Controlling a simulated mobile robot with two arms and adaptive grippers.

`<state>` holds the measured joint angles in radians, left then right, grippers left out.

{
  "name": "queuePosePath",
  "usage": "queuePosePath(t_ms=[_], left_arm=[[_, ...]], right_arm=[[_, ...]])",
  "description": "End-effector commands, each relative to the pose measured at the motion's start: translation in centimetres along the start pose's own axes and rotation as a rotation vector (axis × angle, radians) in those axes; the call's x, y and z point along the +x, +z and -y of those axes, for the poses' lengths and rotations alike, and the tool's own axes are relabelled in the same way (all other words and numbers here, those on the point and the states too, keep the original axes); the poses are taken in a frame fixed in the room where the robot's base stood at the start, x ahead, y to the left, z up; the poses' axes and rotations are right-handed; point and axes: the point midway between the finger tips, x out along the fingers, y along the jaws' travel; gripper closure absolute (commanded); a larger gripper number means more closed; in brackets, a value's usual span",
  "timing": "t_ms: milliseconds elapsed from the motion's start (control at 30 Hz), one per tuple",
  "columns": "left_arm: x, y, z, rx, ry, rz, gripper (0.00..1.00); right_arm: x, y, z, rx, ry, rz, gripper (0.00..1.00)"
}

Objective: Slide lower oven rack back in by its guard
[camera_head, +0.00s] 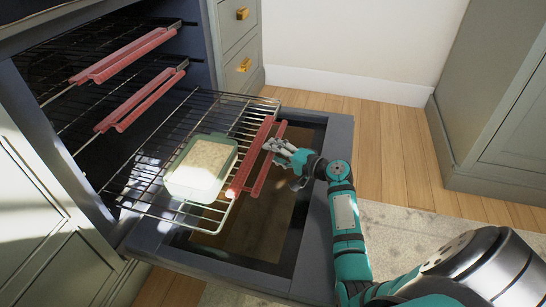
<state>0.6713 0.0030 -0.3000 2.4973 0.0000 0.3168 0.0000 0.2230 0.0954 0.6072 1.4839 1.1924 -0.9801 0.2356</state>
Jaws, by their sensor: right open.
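The lower oven rack (139,177) is pulled out above the open oven door (318,237). A red guard (250,160) runs along its front edge. A light green dish (192,187) with pale contents rests on the rack, left of the guard. My right gripper (273,152) is open at the outer side of the guard, its fingertips overlapping the guard in the picture. I cannot tell whether they touch it. My left gripper is not in view.
Two higher racks with red guards (124,56) (141,100) sit inside the oven. Grey cabinets stand left, behind and at the right (497,120). Wooden floor (385,150) lies clear beyond the door, and a pale rug (430,228) lies at the lower right.

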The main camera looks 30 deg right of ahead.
Motion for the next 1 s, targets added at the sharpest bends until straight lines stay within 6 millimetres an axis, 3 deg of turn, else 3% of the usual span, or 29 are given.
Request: queuePosePath(t_ms=[400, 733, 1000], left_arm=[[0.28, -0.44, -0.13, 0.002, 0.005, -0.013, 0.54], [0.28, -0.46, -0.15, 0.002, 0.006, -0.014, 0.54], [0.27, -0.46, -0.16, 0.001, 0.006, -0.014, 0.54]], right_arm=[[0.84, 0.00, 0.07, 0.000, 0.000, 0.000, 0.58], [0.82, 0.01, 0.02, 0.001, 0.000, 0.000, 1.00], [0.81, 0.02, -0.03, 0.002, 0.001, 0.000, 1.00]])
